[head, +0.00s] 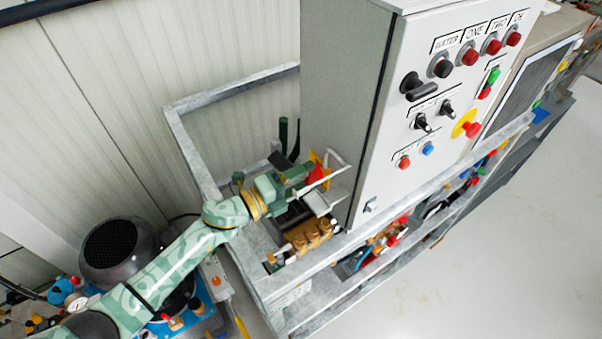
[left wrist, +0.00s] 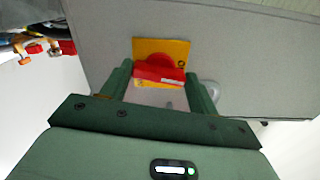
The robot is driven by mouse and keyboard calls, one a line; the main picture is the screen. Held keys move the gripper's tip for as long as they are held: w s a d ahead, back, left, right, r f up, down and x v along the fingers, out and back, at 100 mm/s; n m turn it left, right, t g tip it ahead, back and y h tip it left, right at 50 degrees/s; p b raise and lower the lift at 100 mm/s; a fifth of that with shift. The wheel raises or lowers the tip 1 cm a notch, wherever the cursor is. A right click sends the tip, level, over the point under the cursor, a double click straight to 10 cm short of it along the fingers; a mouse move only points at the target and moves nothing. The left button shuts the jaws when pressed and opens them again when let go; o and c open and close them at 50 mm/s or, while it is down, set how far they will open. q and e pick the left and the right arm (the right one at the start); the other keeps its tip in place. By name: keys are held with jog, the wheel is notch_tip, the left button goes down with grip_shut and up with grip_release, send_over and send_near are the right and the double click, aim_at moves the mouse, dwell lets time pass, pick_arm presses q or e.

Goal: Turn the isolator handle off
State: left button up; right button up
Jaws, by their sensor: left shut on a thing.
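The isolator handle (left wrist: 158,73) is a red rotary grip on a yellow plate (left wrist: 178,48), mounted on the side of a grey cabinet. In the left wrist view the red bar lies roughly crosswise between my fingers. My left gripper (left wrist: 160,82) is shut on the handle, with one green finger at each end of the bar. In the head view the handle (head: 317,174) shows small at the cabinet's lower left, and my left gripper (head: 305,175) reaches it from the left, partly covering it. My right gripper is not in view.
The tall grey cabinet (head: 345,90) carries buttons, switches and a yellow-backed red stop button (head: 470,129) on its front. A galvanised frame (head: 192,150) surrounds my left forearm's end. Brass fittings (head: 308,235) sit just below the gripper. Open floor (head: 480,250) lies at the right.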

pick_arm(q)
jog(key=shift+n+p, duration=0.35)
jog(key=shift+n, duration=0.45)
jog(key=o, duration=1)
jog(key=b+v, duration=0.2)
jog(key=v, duration=1.4)
jog(key=shift+a, duration=0.2)
jog(key=shift+n, duration=0.3)
